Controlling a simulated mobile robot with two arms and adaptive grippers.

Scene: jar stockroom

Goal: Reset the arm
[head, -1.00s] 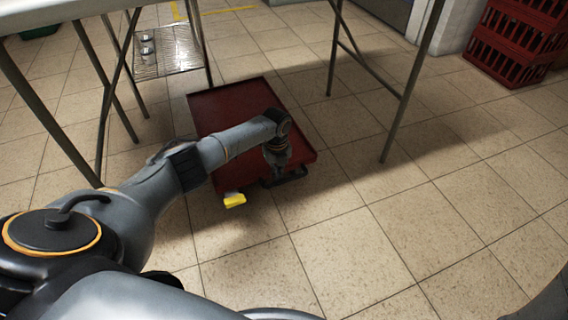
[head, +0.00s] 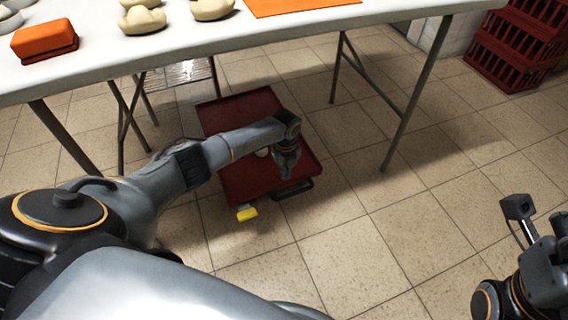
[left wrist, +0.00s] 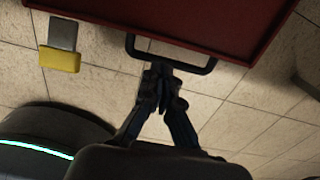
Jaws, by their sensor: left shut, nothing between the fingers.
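My left gripper (head: 286,172) hangs down above the front part of a dark red tray-like platform (head: 232,112) near the floor. In the left wrist view my left gripper (left wrist: 160,88) has its fingertips together, with nothing between them. They appear close to the platform's black handle (left wrist: 172,54); I cannot tell if they touch it. The red platform (left wrist: 190,22) fills the top of that view. Part of my right arm (head: 540,270) shows at the lower right; its fingers do not show.
A white table (head: 185,45) stands beyond my arm, with an orange block (head: 44,41), pale lumpy pieces (head: 142,20) and an orange sheet (head: 295,5). A yellow-ended item (head: 246,213) is by the platform's front. Red crates (head: 515,45) stand back right. Floor at right is open.

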